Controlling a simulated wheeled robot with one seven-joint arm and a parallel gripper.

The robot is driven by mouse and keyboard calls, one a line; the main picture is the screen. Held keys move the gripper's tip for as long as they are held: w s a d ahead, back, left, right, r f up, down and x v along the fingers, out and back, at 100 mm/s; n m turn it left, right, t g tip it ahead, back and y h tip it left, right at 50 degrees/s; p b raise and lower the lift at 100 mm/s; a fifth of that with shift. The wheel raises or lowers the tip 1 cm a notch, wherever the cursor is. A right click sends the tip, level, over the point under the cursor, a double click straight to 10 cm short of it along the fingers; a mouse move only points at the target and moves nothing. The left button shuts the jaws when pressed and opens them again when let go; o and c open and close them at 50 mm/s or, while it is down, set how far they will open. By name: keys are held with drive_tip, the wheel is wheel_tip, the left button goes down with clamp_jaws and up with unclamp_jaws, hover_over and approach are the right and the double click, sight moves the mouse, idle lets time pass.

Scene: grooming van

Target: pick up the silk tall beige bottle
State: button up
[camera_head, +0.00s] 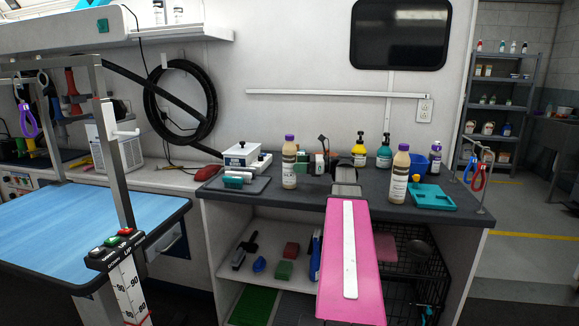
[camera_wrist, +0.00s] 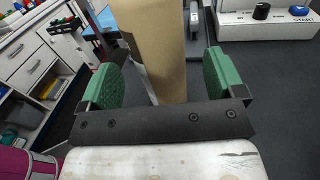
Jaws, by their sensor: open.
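A tall beige bottle (camera_head: 289,170) with a purple cap and pale label stands upright near the counter's front edge. A similar beige bottle (camera_head: 399,176), also purple-capped, stands farther right. I cannot read either label to tell which is silk. My gripper (camera_head: 311,162) is just right of the left bottle in the head view, partly hidden by my arm. In the wrist view, my gripper's green fingers (camera_wrist: 162,80) are open, and a plain beige bottle (camera_wrist: 155,45) rises in the gap between them. Its base is hidden by my gripper, and I cannot tell how deep between the fingers it is.
A white device (camera_head: 241,155) is left of the left bottle; its panel shows in the wrist view (camera_wrist: 270,22). Yellow (camera_head: 359,152) and teal (camera_head: 384,156) pump bottles stand behind. A blue cup (camera_head: 415,163) and teal tray (camera_head: 432,197) are at right. Open shelves lie beneath the counter.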

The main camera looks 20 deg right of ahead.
sight(290, 163)
drive_tip(key=x, duration=0.3)
drive_tip(key=shift+w+a, duration=0.1)
drive_tip(key=shift+a, duration=0.3)
drive_tip(key=c, duration=1.2)
drive_tip(key=shift+r, duration=0.1)
